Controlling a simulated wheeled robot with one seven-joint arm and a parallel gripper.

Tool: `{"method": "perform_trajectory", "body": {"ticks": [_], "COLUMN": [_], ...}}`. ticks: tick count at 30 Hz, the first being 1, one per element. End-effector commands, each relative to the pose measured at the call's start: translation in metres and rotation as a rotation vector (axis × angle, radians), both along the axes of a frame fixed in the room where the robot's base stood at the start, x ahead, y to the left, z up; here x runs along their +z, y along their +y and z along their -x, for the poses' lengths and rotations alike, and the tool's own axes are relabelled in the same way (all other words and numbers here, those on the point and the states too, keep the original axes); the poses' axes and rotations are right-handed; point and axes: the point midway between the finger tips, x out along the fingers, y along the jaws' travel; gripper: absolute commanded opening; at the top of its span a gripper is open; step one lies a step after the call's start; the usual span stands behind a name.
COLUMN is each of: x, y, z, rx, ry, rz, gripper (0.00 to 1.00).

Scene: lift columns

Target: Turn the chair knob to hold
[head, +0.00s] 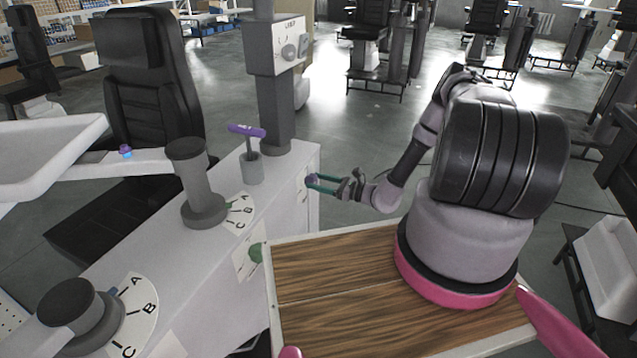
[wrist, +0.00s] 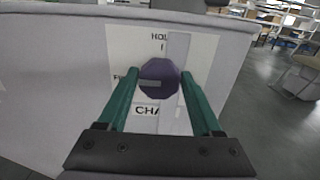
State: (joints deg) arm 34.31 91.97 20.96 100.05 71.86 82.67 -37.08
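The chair knob is a purple, many-sided knob (wrist: 160,78) in the middle of the wrist view. It sits on a white label plate (wrist: 205,55) on the cabinet's upright face. A grey mark on the knob points left, towards partly hidden lettering starting with F. "HOL" shows above the knob and "CHA" below it. My gripper (wrist: 160,85) has its two green fingers on either side of the knob, very close to its edges. I cannot tell whether they touch it. In the head view my gripper (head: 313,181) reaches the cabinet's right face, and the knob is mostly hidden there.
The white cabinet (head: 150,265) carries dials lettered A, B, C, grey posts and a purple-handled lever (head: 246,131). A green knob (head: 256,252) is on its face nearer me. A black chair (head: 150,75) stands behind. Open floor lies beyond my arm.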

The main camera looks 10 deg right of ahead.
Motion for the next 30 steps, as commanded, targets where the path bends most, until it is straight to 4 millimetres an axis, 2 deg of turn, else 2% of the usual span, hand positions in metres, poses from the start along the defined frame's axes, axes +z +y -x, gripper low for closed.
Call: {"method": "perform_trajectory", "body": {"ticks": [14,30], "x": [-0.0001,-0.0007], "y": [-0.0003,-0.0021], "z": [0.0000,-0.0026], "rx": [0.001,0.000], "ry": [0.077,0.457], "rz": [-0.054,-0.331], "gripper": [0.11,0.11]}}
